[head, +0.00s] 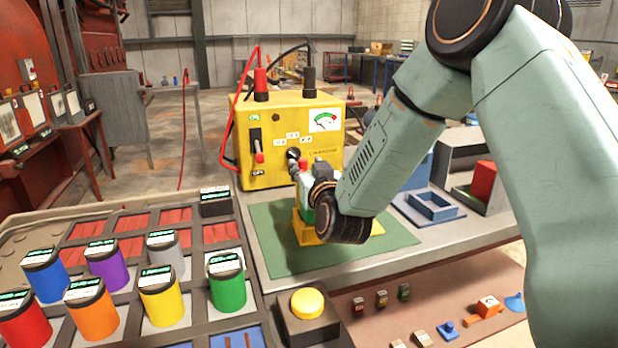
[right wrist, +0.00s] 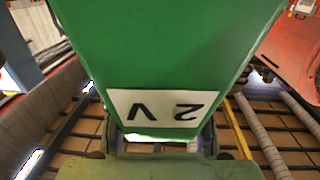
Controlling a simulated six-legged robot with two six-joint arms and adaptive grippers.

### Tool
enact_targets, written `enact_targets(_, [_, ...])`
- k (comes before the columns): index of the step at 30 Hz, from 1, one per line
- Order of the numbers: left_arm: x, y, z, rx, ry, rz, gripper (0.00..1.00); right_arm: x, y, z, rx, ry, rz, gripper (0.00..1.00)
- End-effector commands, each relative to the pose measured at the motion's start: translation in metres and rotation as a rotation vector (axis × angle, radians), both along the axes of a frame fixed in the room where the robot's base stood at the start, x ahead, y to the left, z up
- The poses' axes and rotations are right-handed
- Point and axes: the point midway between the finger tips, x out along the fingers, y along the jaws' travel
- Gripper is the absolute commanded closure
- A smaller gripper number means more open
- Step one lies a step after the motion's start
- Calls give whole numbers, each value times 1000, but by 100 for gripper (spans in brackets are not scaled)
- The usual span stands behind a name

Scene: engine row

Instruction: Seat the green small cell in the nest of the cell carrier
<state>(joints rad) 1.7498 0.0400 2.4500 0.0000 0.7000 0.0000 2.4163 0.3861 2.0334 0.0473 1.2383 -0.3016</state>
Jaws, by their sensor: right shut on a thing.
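My right gripper (head: 312,178) is shut on the green small cell (head: 306,190), partly hidden behind my wrist in the head view. In the right wrist view the green cell (right wrist: 170,50) fills the upper middle, with a white "2 V" label upside down. The yellow cell carrier (head: 306,234) stands on the green mat (head: 270,250), right below the cell and partly covered by my wrist. The nest is hidden, and I cannot tell whether the cell is in it or just above it. My left gripper is not in view.
A yellow meter box (head: 285,135) with red and black leads stands close behind the mat. A tray (head: 190,228) of coloured cylinders is at left, and a yellow button (head: 307,303) is in front. A blue square frame (head: 432,206) is at right. The mat's left part is clear.

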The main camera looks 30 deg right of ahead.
Motion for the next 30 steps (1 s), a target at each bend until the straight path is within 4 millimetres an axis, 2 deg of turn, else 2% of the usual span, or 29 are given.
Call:
enact_targets(1, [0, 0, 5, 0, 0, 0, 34, 1, 0, 15, -1, -12, -1, 100])
enact_targets(6, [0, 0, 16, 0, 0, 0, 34, 1, 0, 48, -2, -13, 0, 100])
enact_targets(12, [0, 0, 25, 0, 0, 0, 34, 1, -1, 79, -1, -11, -1, 100])
enact_targets(15, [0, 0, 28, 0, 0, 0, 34, 1, 0, 88, -2, -9, 0, 100])
enact_targets(20, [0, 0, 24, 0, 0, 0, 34, 0, 0, 91, -4, -13, -1, 100])
enact_targets(30, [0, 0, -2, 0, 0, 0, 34, -2, 0, 75, -18, -56, -2, 100])
